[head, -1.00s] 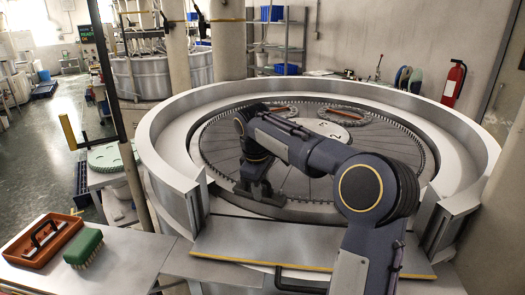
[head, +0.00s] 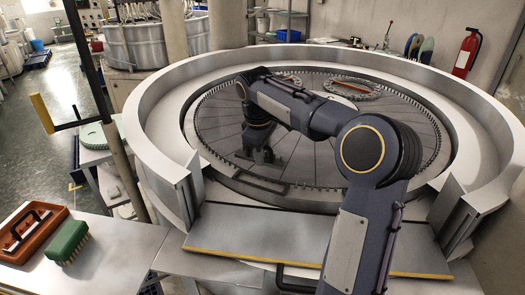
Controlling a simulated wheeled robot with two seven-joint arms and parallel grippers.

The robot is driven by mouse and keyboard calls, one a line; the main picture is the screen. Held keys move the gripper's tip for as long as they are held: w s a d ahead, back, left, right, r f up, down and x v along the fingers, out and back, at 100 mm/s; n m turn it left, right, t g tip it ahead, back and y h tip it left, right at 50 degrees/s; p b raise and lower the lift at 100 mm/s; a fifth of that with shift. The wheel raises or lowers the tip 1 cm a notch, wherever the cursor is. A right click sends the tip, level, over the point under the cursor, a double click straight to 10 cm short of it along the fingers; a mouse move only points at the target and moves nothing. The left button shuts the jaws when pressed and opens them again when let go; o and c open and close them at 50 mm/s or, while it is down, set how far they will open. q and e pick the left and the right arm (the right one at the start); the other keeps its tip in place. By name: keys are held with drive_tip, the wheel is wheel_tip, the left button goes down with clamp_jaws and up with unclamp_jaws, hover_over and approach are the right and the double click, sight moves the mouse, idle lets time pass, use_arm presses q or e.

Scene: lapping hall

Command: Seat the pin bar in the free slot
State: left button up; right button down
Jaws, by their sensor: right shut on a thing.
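My right gripper (head: 259,158) is low over the front left part of the round lapping plate (head: 225,130), pointing down. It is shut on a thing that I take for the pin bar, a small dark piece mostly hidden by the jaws. A row of pins (head: 437,150) rings the plate's edge. I cannot make out the free slot, nor whether the held bar touches the ring. My left gripper is out of view.
A wide pale rim (head: 155,125) surrounds the plate, open at the front over a grey ledge (head: 320,243). On the left bench lie an orange tray (head: 52,213) with a black-handled tool and a green brush (head: 66,238). A carrier disc (head: 350,90) lies on the far plate.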

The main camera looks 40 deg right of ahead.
drive_tip(key=shift+f+b, duration=1.6)
drive_tip(key=shift+f, duration=1)
drive_tip(key=shift+p, duration=0.65)
drive_tip(key=shift+f+b, duration=0.8)
drive_tip(key=shift+f, duration=0.5)
drive_tip(key=c, duration=0.9)
unclamp_jaws()
drive_tip(key=shift+r, duration=0.1)
drive_tip(key=r, duration=0.2)
drive_tip(key=a+r, duration=0.1)
drive_tip(key=r, duration=0.4)
drive_tip(key=shift+s+a+r, duration=0.2)
drive_tip(key=shift+s+r, duration=0.05)
drive_tip(key=shift+s, duration=0.1)
